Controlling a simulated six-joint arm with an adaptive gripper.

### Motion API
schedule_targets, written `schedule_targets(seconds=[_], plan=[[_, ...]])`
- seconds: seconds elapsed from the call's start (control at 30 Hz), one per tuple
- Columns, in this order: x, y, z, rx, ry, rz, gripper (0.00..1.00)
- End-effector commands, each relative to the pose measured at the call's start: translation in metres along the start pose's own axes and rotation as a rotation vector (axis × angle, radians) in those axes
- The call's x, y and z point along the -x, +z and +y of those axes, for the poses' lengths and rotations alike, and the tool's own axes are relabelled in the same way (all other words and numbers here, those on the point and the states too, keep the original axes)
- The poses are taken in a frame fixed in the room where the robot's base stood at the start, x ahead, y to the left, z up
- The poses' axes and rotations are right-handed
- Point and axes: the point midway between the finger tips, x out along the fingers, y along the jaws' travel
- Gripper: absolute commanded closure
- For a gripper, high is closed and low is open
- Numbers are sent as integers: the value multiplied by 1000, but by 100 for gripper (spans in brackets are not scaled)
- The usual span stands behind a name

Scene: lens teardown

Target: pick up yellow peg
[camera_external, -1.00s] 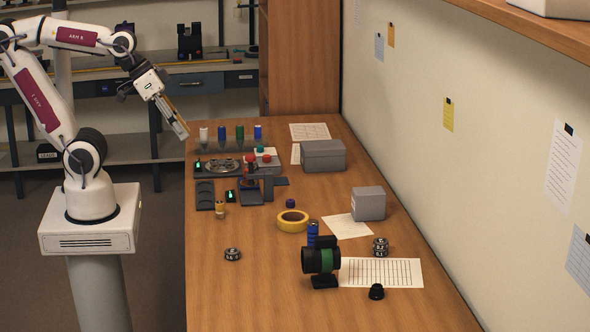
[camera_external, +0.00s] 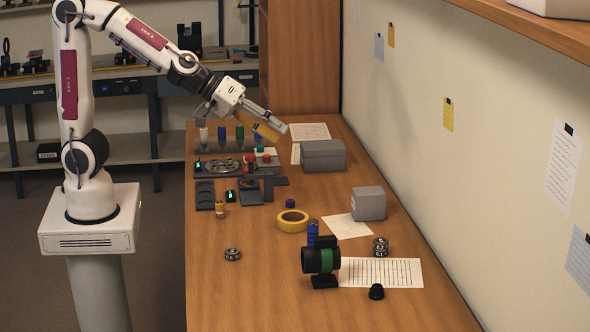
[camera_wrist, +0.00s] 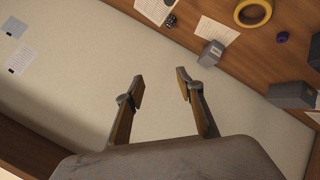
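A small upright yellowish-tan cylinder, which looks like the yellow peg (camera_external: 219,210), stands on the wooden table (camera_external: 235,290) near its left edge in the external view. I cannot pick it out in the wrist view. My gripper (camera_external: 278,129) is high over the back of the table, above and to the right of the peg and well apart from it. In the wrist view my gripper (camera_wrist: 160,81) is open, with nothing between its two fingers.
White, blue and green upright pieces (camera_external: 240,134) stand behind a dark fixture (camera_external: 230,170). Grey boxes (camera_external: 323,155) (camera_external: 369,203) stand on the right. The front left table is mostly clear.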

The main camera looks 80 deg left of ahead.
Motion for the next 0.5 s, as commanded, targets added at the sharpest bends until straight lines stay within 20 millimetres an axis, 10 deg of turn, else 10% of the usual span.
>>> schedule_targets(seconds=[0.5], plan=[[-84,-7,-57,249,-251,215,63]])
